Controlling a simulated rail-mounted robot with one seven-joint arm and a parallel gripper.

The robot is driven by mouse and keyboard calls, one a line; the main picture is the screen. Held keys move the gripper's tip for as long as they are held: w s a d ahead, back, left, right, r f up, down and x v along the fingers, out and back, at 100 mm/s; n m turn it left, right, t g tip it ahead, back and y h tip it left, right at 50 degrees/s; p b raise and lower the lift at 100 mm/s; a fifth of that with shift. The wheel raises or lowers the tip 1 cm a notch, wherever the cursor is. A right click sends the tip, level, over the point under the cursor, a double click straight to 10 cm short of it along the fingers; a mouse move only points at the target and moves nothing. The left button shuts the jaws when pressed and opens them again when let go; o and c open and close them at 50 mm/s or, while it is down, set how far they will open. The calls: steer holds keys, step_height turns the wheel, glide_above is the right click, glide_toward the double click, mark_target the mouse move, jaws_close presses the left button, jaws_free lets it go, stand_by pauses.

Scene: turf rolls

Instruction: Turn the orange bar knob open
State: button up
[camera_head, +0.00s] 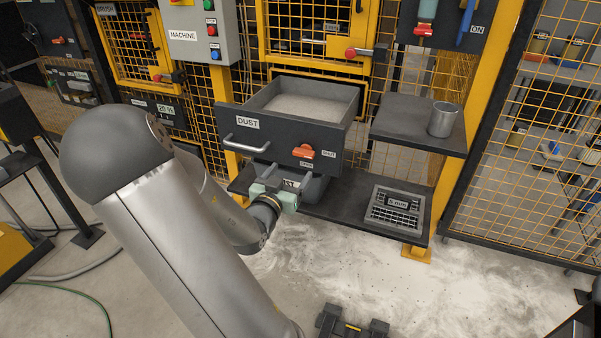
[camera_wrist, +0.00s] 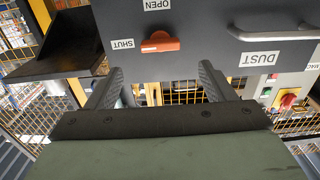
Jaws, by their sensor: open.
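The orange bar knob (camera_head: 303,152) is on the front of the dark drawer marked DUST (camera_head: 270,138). Its bar lies about level, in line with the SHUT label (camera_head: 328,155); the OPEN label (camera_head: 306,164) is below it. My gripper (camera_head: 281,174) is below and left of the knob in the head view. The wrist view is upside down and shows the knob (camera_wrist: 160,42) beyond and between my two spread fingers (camera_wrist: 160,72). The fingers are open and empty, and appear apart from the knob.
A bar handle (camera_head: 246,144) juts from the drawer front, left of the knob. The drawer holds grey dust (camera_head: 300,105). A shelf at the right bears a metal cup (camera_head: 443,119). A grated box (camera_head: 395,209) lies on the lower shelf (camera_head: 345,224). Yellow mesh fencing stands behind.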

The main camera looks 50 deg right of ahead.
mark_target(302, 155)
steer(key=b+x, duration=0.1)
steer(key=x, duration=0.7)
steer(key=shift+d, duration=0.1)
steer(key=shift+c, duration=0.3)
steer(key=c, duration=0.9)
